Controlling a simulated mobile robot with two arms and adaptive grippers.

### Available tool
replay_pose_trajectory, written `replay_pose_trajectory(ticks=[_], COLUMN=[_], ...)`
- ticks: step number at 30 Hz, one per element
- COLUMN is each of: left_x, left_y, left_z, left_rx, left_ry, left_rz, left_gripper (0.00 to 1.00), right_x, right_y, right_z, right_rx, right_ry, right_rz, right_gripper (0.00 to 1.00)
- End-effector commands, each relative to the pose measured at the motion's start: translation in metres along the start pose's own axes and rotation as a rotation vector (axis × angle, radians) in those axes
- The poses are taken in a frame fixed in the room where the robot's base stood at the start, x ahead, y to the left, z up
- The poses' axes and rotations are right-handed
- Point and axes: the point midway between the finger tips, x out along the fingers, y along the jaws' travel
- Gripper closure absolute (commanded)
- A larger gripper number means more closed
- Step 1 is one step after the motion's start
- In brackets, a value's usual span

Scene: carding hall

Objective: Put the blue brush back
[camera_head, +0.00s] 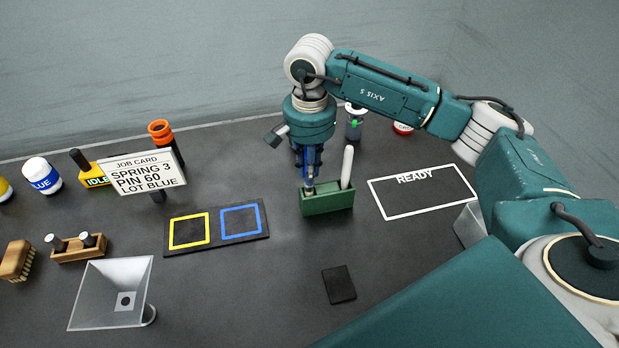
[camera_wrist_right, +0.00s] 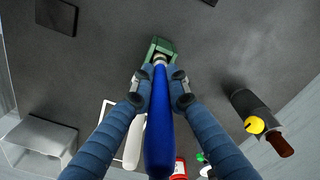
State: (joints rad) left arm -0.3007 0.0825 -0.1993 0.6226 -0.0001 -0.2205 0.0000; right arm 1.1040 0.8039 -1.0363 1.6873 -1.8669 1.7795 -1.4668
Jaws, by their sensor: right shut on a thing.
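My right gripper (camera_head: 309,181) points down over the left part of a green holder block (camera_head: 327,203). In the right wrist view its fingers (camera_wrist_right: 158,88) are shut on the blue brush (camera_wrist_right: 158,125), whose long blue handle runs toward the camera. The brush's lower end meets the green holder (camera_wrist_right: 163,46); I cannot tell how deep it sits. In the head view the fingers mostly hide the brush. A white-handled tool (camera_head: 347,166) stands upright in the holder's right part, a little tilted; it also shows in the right wrist view (camera_wrist_right: 134,143). My left gripper is not in view.
A dark board with yellow and blue squares (camera_head: 214,228) lies left of the holder. A job card (camera_head: 143,173), a clear funnel (camera_head: 98,290) and a wooden rack (camera_head: 75,250) stand further left. The white READY outline (camera_head: 422,191) is empty. A black pad (camera_head: 339,284) lies in front.

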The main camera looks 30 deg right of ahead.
Motion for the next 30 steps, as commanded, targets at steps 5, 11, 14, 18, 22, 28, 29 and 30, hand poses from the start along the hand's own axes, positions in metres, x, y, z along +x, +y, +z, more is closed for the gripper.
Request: replay_pose_trajectory(ticks=[5, 11, 14, 18, 22, 28, 29, 30], left_x=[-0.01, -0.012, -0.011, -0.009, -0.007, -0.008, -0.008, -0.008], left_y=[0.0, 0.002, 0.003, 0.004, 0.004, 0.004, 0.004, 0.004], left_z=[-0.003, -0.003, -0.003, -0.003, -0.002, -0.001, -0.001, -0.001], left_rx=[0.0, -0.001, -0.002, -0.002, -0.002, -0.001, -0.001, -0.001], left_ry=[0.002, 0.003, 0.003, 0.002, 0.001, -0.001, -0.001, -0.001], left_rz=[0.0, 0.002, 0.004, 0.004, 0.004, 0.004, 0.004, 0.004], left_gripper=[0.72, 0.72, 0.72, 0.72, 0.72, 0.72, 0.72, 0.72], right_x=[0.027, 0.041, 0.041, 0.043, 0.044, 0.044, 0.044, 0.044], right_y=[0.002, 0.001, 0.001, 0.001, 0.001, 0.001, 0.001, 0.001], right_z=[0.001, 0.0, 0.0, 0.0, 0.0, 0.0, 0.0, 0.0], right_rx=[0.0, -0.001, -0.001, -0.001, -0.001, -0.001, -0.001, -0.001], right_ry=[-0.003, 0.0, 0.0, 0.0, 0.0, 0.0, 0.0, 0.0], right_rz=[0.006, 0.002, 0.002, 0.002, 0.002, 0.002, 0.002, 0.002], right_gripper=[1.0, 1.0, 1.0, 1.0, 0.79, 0.66, 0.66, 0.66])
